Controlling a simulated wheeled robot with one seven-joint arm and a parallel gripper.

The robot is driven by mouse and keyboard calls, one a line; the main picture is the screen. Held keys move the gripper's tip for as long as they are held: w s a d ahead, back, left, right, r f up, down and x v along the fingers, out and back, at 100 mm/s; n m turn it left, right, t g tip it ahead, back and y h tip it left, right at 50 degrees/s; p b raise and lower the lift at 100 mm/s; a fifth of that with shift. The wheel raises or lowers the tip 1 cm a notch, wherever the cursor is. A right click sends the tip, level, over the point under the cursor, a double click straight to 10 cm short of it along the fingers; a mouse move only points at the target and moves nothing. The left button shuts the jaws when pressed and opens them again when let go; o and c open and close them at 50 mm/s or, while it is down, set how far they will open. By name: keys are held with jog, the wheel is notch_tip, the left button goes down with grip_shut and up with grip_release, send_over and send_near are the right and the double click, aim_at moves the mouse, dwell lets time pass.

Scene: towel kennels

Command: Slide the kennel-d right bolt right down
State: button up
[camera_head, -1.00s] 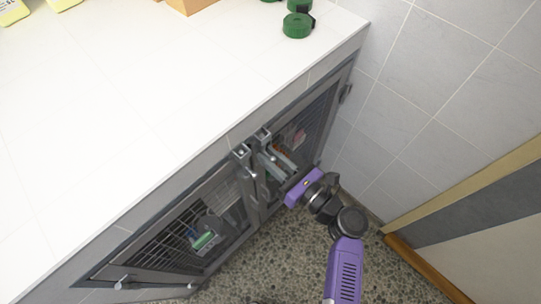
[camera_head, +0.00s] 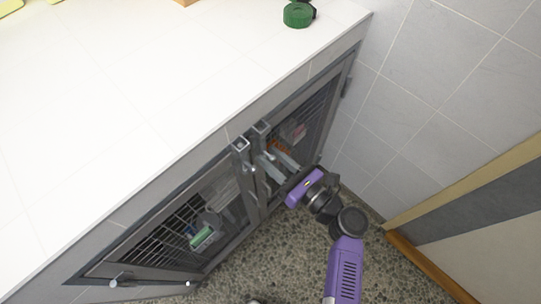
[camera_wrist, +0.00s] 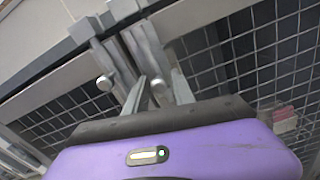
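Two mesh kennel doors sit under the white counter, the left door (camera_head: 190,232) and the right door (camera_head: 318,112). Two upright bolt bars stand side by side where they meet: the left bar (camera_head: 240,146) and the right bar (camera_head: 261,130). My gripper (camera_head: 272,158) is in front of the right bar. Its two grey fingers (camera_wrist: 157,92) are apart, one each side of that knob; contact cannot be told. No kennel letter is legible.
The white counter (camera_head: 120,120) overhangs the doors. A green roll (camera_head: 298,15) lies on it. A tiled wall (camera_head: 440,110) closes off the right side. Coloured items (camera_head: 203,238) show behind the left mesh. The speckled floor (camera_head: 285,260) is clear near the doors.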

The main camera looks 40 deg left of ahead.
jog(key=d, duration=0.7)
jog(key=shift+s+d, duration=0.15)
jog(key=shift+s, duration=0.15)
